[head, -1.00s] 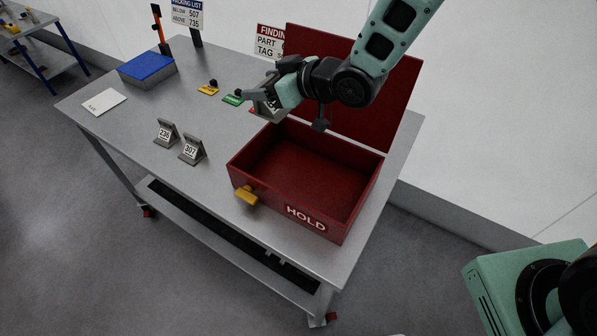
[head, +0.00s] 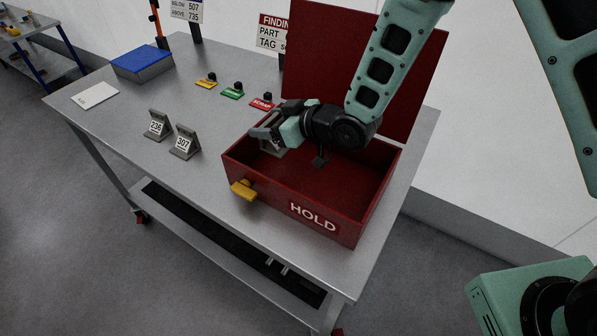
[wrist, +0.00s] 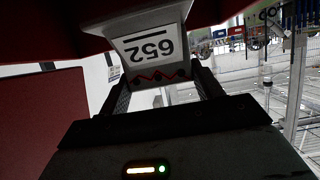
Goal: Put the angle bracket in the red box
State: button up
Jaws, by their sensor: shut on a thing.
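My gripper (head: 264,136) is shut on a grey angle bracket (head: 270,148), partly hidden by the fingers in the head view. In the wrist view the bracket (wrist: 150,45) sits between the two fingers and shows a white label reading 652, upside down, with a red zigzag mark. The red box (head: 252,182) stands on the table with its lid (head: 350,50) open at the back and a HOLD label on its front. The gripper and bracket are over the left back part of the box opening; I cannot tell if the bracket touches the floor of the box.
Two more brackets, labelled 236 (head: 157,125) and 307 (head: 185,142), stand on the grey table (head: 120,140) left of the box. Yellow (head: 206,81), green (head: 232,91) and red (head: 262,103) tags lie behind. A blue-topped box (head: 141,62) stands at the back left.

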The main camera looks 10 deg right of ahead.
notch_tip(320, 180, down, 8)
jog(key=shift+f+p, duration=0.1)
jog(key=shift+p, duration=0.9)
jog(key=shift+f, duration=0.35)
jog(key=shift+f, duration=0.1)
jog(key=shift+f, duration=0.1)
jog(key=o, duration=1.1)
